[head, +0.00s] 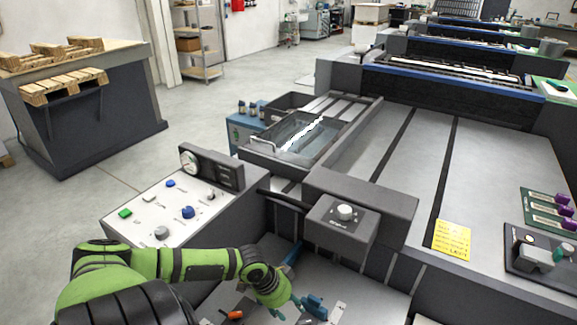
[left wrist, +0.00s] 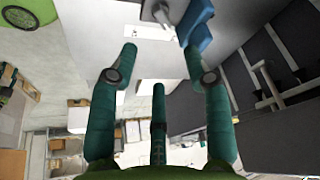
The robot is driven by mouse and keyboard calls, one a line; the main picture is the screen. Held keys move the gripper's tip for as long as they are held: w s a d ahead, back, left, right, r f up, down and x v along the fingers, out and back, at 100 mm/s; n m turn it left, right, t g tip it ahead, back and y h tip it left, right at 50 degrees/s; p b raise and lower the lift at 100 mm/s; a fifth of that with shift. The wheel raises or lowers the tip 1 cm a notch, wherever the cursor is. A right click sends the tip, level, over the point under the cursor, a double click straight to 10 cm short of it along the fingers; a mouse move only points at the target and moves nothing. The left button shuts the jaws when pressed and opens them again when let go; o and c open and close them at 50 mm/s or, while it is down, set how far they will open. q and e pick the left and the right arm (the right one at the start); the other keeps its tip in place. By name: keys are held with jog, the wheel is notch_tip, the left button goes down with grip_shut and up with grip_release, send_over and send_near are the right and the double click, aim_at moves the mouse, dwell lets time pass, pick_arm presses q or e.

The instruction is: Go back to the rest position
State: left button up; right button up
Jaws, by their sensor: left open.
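My left gripper (head: 284,290) is at the bottom middle of the head view, at the end of my green and black arm. It is low over the grey surface in front of the press. In the left wrist view its teal fingers (left wrist: 160,66) are spread apart with nothing between them. A blue part (head: 315,305) on a pale plate is just to the right of the gripper. A blue part (left wrist: 196,25) also shows beyond the fingers in the wrist view; I cannot tell whether they touch. My right gripper is not in view.
A control panel (head: 150,212) with knobs stands left of the gripper. A grey box with a knob (head: 345,212) overhangs just behind it. An orange-handled item (head: 233,315) lies near the arm. A metal tray (head: 262,150) and the press bed (head: 405,150) are farther back.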

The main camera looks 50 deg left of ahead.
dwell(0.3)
pick_arm(q)
jog(key=s+d, duration=0.3)
jog(key=d, duration=0.4)
jog(key=s+d, duration=0.3)
jog(key=d, duration=0.5)
jog(key=s+d+r+n+y, duration=0.2)
jog(key=s+d+r+n, duration=0.15)
jog(key=r, duration=0.25)
notch_tip(320, 180, down, 22)
jog(key=s+a+g, duration=0.1)
jog(key=s, duration=0.2)
jog(key=s+a+f+g, duration=0.1)
jog(key=s+a+f, duration=0.1)
jog(key=s+f, duration=1.3)
jog(key=shift+s+a+g, duration=0.35)
jog(key=shift+a+g, duration=0.05)
jog(key=shift+f, duration=0.1)
